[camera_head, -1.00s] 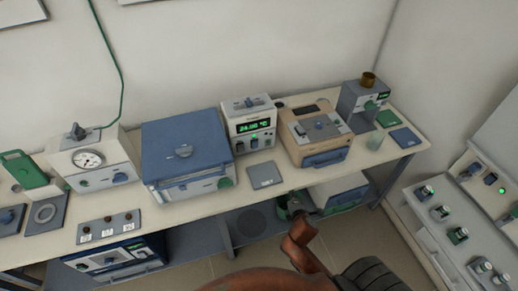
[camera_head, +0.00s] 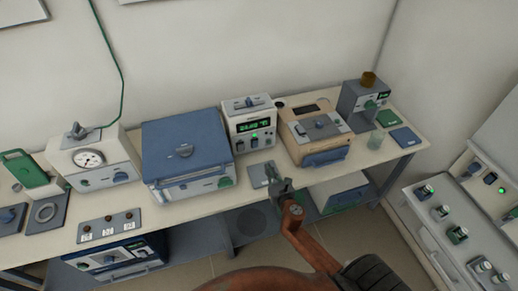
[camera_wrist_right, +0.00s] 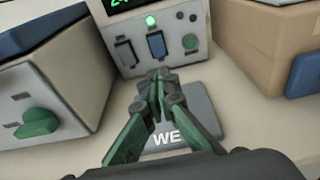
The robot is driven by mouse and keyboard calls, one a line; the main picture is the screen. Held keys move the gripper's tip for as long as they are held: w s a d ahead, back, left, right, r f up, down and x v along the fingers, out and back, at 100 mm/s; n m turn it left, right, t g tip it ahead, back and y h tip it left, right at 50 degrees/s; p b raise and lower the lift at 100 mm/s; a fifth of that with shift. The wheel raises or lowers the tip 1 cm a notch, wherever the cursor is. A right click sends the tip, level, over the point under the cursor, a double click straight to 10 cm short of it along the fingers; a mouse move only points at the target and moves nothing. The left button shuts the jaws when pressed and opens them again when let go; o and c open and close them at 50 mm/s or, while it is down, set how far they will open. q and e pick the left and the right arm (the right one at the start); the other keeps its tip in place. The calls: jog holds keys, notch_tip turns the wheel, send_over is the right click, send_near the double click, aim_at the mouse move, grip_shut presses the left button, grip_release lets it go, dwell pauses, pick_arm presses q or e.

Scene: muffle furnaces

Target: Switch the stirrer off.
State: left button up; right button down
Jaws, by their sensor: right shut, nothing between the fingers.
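No device carries a readable stirrer label. A white control box (camera_head: 248,120) with a green lit display stands mid-bench. In the right wrist view, the box (camera_wrist_right: 207,72) shows a left rocker switch (camera_wrist_right: 126,52), a right rocker switch (camera_wrist_right: 157,45), a green lamp (camera_wrist_right: 151,20) and a round green button (camera_wrist_right: 190,42). My right gripper (camera_head: 274,176) is shut and empty, in front of the box at the bench's front edge. In the wrist view its tips (camera_wrist_right: 158,76) are below the right rocker; contact cannot be told. My left gripper is not in view.
A grey plate (camera_wrist_right: 205,108) marked "WE" lies under the gripper. A blue-lidded furnace (camera_head: 185,150) stands left, a tan box (camera_head: 318,135) right.

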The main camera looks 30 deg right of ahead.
jog(key=b, duration=0.1)
send_near(257, 144)
jog(key=x, duration=0.5)
jog(key=shift+w+a+f, duration=0.1)
jog(key=shift+w+a, duration=0.05)
jog(key=shift+w, duration=0.55)
